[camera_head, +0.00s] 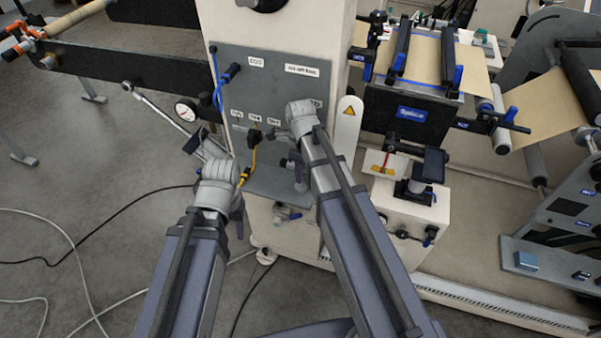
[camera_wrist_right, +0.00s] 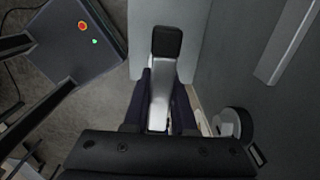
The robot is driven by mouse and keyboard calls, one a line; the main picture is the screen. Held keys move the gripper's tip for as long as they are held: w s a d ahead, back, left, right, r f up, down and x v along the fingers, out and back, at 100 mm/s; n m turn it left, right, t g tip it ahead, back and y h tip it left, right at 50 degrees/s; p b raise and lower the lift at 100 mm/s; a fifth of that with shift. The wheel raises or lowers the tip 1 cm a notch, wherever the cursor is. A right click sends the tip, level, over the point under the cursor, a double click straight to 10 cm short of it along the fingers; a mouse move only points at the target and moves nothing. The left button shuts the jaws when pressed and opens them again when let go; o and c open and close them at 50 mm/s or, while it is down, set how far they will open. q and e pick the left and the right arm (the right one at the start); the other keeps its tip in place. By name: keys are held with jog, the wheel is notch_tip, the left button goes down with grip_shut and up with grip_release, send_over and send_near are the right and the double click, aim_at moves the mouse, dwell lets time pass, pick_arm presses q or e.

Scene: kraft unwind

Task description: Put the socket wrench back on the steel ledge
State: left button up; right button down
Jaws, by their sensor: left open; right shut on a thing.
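My right gripper (camera_head: 299,178) is by the grey steel ledge (camera_head: 272,186) below the machine's panel, partly hidden behind my own arm. In the right wrist view its dark fingers (camera_wrist_right: 162,108) are shut on the socket wrench (camera_wrist_right: 160,85), which shows as a silver bar with a black square end. A pale grey surface, apparently the ledge (camera_wrist_right: 193,40), lies behind the wrench there. I cannot tell whether the wrench touches it. My left gripper (camera_head: 238,218) is open, left of the ledge and mostly hidden by its wrist.
The grey panel (camera_head: 270,80) rises behind the ledge. A pressure gauge (camera_head: 186,110) and a slanting chrome rod (camera_head: 160,112) are at left. A small white cabinet (camera_head: 405,212) stands at right. Cables cross the floor at left.

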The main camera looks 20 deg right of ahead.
jog(key=c, duration=0.7)
grip_release()
jog(key=shift+r, duration=0.1)
notch_tip(320, 180, up, 12)
jog(key=p, duration=1.2)
jog(key=shift+s+a, duration=0.1)
jog(key=shift+a, duration=0.05)
jog(key=shift+s+a+n+h, duration=0.2)
jog(key=shift+s+a+n, duration=1.85)
jog(key=shift+n, duration=2.7)
jog(key=shift+s+a+n+h, duration=0.2)
jog(key=shift+s+a+n, duration=1.15)
jog(key=shift+s+n, duration=2.4)
jog(key=shift+s+a+n+h, duration=0.2)
jog(key=shift+s+a+n, duration=1.3)
jog(key=shift+n, duration=4.3)
jog(key=shift+w+a, duration=0.2)
jog(key=shift+w, duration=0.05)
